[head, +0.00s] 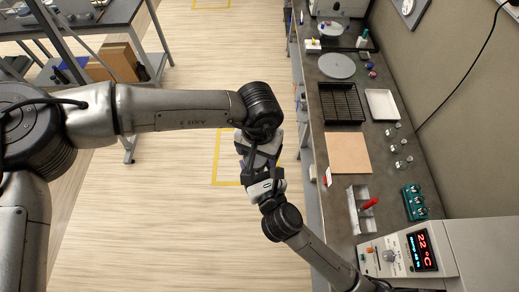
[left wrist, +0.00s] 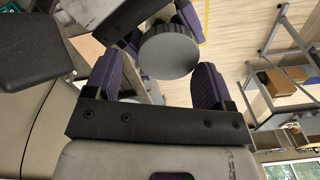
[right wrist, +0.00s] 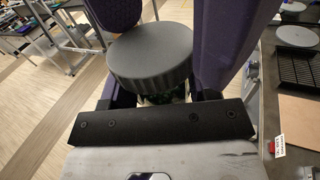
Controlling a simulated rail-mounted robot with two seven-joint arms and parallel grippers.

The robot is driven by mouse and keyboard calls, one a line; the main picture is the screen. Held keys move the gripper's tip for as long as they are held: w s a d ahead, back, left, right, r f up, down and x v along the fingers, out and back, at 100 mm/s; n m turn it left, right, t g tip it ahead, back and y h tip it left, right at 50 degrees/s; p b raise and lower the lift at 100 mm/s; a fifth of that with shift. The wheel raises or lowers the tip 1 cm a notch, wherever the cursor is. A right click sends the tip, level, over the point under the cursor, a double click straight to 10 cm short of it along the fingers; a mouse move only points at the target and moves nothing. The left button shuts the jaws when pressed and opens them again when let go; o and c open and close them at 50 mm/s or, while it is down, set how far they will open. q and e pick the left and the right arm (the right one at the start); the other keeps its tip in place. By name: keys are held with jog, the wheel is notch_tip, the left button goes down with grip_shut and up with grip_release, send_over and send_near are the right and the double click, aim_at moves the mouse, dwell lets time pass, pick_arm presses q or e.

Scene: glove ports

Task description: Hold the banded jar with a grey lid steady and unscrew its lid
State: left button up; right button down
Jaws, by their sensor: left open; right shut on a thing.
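The jar's round grey lid (left wrist: 168,52) shows in the left wrist view and also in the right wrist view (right wrist: 152,55). A little of the jar body (right wrist: 165,98) shows below the lid; its bands cannot be made out. My right gripper (head: 263,183) is shut on the jar, holding it in the air. My left gripper (head: 259,158) faces it from the opposite side, open, with its purple fingers on either side of the lid and a visible gap in the left wrist view. In the head view the grippers hide the jar.
The grippers meet over open floor left of the grey bench (head: 322,120). On it are a black rack (head: 341,103), a brown board (head: 348,153), a white tray (head: 382,105), a green rack (head: 414,202) and a display unit (head: 420,250).

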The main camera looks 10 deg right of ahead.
pick_arm(q)
jog(key=shift+s+d+f, duration=0.2)
jog(key=shift+s+f, duration=0.05)
jog(key=shift+s, duration=0.1)
jog(key=c, duration=0.9)
jog(key=shift+c, duration=1.2)
jog(key=shift+w+a, duration=0.1)
jog(key=shift+a, duration=0.05)
jog(key=shift+c, duration=0.4)
